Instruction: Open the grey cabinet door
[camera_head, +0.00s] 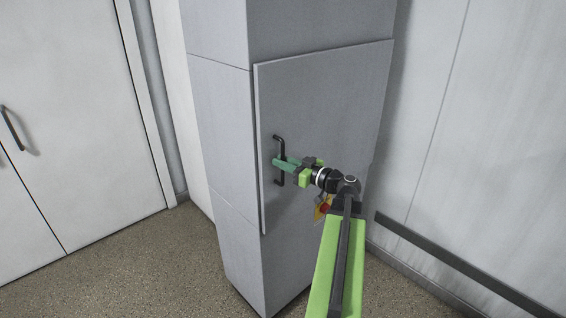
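The grey cabinet door (325,95) is a flat panel on the front of a tall grey cabinet (222,110). Its left edge stands slightly proud of the cabinet body; I cannot tell whether it is ajar. A dark vertical bar handle (279,142) is near the door's left edge. My gripper (280,163), with green fingers, reaches in from the right at the middle of the handle. The fingers overlap the bar and hide its middle. I cannot tell whether they are closed on it or only around it.
A grey floor (130,265) lies open to the left of the cabinet. White doors (75,110) with a dark handle (12,128) stand at the far left. A pale wall (490,130) with a dark rail (455,262) is close on the right.

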